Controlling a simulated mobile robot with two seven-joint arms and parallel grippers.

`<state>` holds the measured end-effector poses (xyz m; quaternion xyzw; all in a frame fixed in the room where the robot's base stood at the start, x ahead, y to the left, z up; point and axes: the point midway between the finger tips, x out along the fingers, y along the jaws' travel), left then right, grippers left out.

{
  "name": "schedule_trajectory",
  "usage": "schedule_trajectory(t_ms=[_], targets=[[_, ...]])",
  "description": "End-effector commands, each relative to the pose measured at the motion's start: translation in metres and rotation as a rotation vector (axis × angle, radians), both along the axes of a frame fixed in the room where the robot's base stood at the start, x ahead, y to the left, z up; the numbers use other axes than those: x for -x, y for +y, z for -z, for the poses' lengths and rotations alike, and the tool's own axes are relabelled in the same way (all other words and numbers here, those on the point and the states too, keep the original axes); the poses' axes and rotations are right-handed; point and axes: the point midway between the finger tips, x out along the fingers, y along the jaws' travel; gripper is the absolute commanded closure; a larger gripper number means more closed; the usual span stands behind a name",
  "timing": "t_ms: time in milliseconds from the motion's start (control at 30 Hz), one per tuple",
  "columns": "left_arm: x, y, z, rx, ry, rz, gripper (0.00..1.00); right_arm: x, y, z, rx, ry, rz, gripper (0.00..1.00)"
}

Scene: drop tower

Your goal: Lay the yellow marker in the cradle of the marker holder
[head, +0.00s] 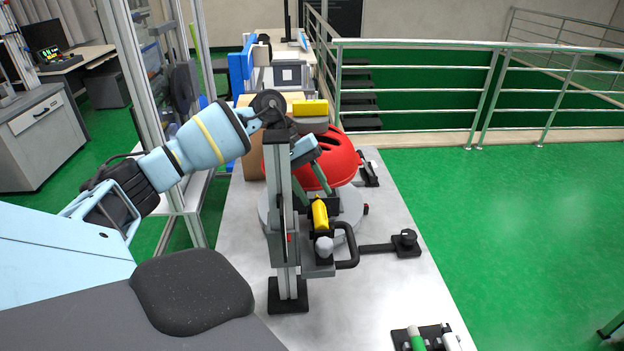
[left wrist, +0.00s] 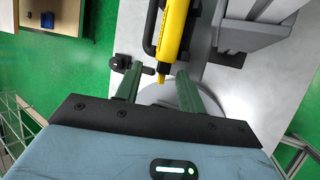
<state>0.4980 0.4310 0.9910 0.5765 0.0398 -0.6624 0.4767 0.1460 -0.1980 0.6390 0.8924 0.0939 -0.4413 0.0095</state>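A yellow marker (head: 319,215) sits on the carriage of the grey tower, beside a black handle. In the left wrist view the marker (left wrist: 173,35) has its narrow tip towards the gap between my fingers. My left gripper (head: 313,168) is open and close to the marker, with its fingers (left wrist: 160,72) apart on either side of the tip; no contact shows. A black marker holder (head: 402,342) with a green and a white marker lies at the bottom edge of the head view, partly cut off. Its cradle cannot be made out. My right gripper is not in view.
The upright tower column (head: 284,220) stands beside my left gripper. A red helmet (head: 337,160) is behind it, with a yellow block (head: 310,108) further back. A black knob on a bar (head: 405,240) sticks out rightward. The grey table (head: 375,300) is clear before the holder.

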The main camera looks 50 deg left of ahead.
Motion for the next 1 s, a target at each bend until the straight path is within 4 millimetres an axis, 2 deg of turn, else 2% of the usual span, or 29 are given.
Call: schedule_trajectory(t_ms=[167, 633, 1000], targets=[[0.000, 0.002, -0.002, -0.001, -0.001, 0.000, 0.61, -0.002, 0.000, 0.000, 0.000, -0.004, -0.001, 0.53], [0.008, 0.041, -0.055, 0.000, -0.001, -0.002, 0.61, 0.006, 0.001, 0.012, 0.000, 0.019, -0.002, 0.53], [0.009, 0.046, -0.063, 0.000, 0.000, 0.000, 0.61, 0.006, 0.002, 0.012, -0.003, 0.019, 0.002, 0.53]])
